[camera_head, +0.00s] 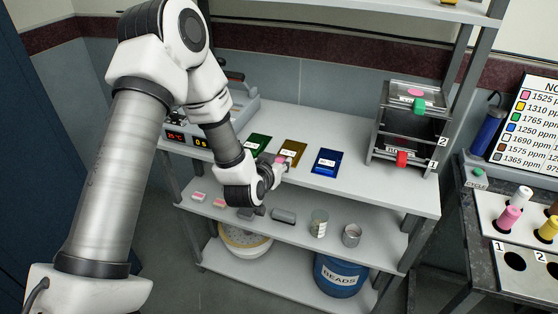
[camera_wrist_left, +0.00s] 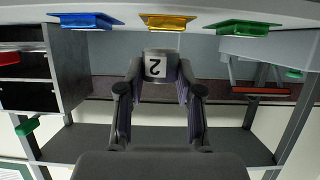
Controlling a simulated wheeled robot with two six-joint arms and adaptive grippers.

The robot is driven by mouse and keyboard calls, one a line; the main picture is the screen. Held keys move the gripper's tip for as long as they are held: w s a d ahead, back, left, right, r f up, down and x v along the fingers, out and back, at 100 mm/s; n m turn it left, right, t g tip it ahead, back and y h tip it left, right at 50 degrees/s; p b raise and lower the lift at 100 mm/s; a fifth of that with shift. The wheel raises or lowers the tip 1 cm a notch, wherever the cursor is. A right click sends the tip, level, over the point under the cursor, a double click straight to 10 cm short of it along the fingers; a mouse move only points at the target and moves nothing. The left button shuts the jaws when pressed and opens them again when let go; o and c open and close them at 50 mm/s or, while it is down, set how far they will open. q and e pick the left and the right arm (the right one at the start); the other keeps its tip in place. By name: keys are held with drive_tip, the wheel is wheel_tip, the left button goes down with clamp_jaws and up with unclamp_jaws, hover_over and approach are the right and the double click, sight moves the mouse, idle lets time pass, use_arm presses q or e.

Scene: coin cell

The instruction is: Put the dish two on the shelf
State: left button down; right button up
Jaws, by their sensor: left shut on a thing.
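Dish two is a small pale cup marked "2" (camera_wrist_left: 155,66), held between the fingertips of my left gripper (camera_wrist_left: 156,80). In the head view my left gripper (camera_head: 279,164) is at the front edge of the shelf unit's upper surface (camera_head: 345,187). A bit of pink shows at its fingertips, in front of the yellow plate (camera_head: 293,148). The gripper is shut on the dish. Whether the dish touches the surface is unclear. My right gripper is not in view.
A green plate (camera_head: 257,142) and a blue plate (camera_head: 327,162) flank the yellow one. A drawer rack (camera_head: 408,128) stands at the right and a device with displays (camera_head: 190,138) at the left. A can (camera_head: 319,223) and metal cup (camera_head: 351,235) stand on the shelf below.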

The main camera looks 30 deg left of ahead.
sight(280, 161)
use_arm(q)
drive_tip(key=w+a, duration=0.1)
drive_tip(key=w, duration=0.1)
drive_tip(key=w+a, duration=0.1)
drive_tip(key=w, duration=0.1)
drive_tip(key=shift+a+f+p, duration=0.1)
drive_tip(key=shift+p, duration=0.2)
wheel_tip(280, 161, down, 4)
drive_tip(key=shift+w+a+r+p, duration=0.1)
drive_tip(key=shift+r+p, duration=0.15)
drive_tip(key=shift+p, duration=0.1)
drive_tip(key=shift+f, duration=0.2)
drive_tip(key=c, duration=0.8)
unclamp_jaws()
drive_tip(key=shift+o, duration=0.2)
